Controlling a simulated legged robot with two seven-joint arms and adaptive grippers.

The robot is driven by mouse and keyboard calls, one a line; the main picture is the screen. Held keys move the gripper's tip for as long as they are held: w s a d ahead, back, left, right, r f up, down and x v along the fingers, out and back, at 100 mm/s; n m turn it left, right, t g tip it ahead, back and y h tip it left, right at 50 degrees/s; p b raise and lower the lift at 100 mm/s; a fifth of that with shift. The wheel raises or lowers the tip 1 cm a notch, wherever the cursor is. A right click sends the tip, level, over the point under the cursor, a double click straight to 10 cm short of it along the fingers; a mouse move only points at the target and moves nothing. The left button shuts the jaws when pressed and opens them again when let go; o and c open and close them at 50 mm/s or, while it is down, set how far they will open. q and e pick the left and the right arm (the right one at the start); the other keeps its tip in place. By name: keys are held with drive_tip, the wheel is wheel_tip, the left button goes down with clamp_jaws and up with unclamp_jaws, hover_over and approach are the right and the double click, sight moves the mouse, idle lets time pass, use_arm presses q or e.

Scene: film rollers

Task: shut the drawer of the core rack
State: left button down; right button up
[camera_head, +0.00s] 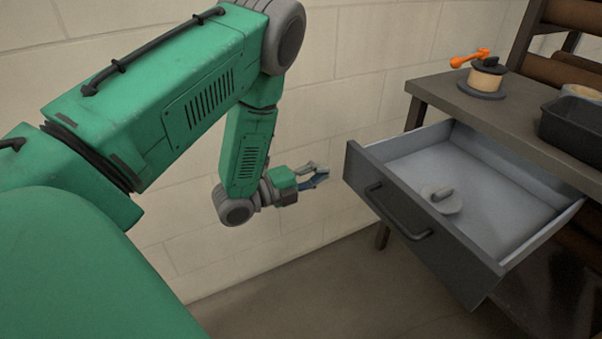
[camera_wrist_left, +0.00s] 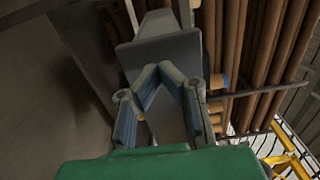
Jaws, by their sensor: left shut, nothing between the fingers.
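The drawer (camera_head: 480,190) of the core rack stands open under the rack's top (camera_head: 470,103). Its dark front (camera_head: 428,228) has a bar handle (camera_head: 398,212). A small pale disc with a dark grip (camera_head: 441,200) lies inside on the drawer floor. My left gripper (camera_head: 322,175) is shut and empty, in the air to the left of the drawer front and apart from it. In the left wrist view its fingers (camera_wrist_left: 164,68) meet at the tips, with a grey panel beyond that may be part of the drawer. My right gripper is not in view.
On the rack top are a tan roll with an orange handle (camera_head: 487,75) and a dark bin (camera_head: 571,125). Brown rolls (camera_head: 575,72) lie on the rack at the upper right. A block wall (camera_head: 350,70) stands behind. The floor (camera_head: 340,285) before the drawer is clear.

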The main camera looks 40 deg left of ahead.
sight(347, 163)
use_arm(q)
drive_tip(key=b+x, duration=0.1)
drive_tip(key=x, duration=0.4)
drive_tip(key=shift+w, duration=0.15)
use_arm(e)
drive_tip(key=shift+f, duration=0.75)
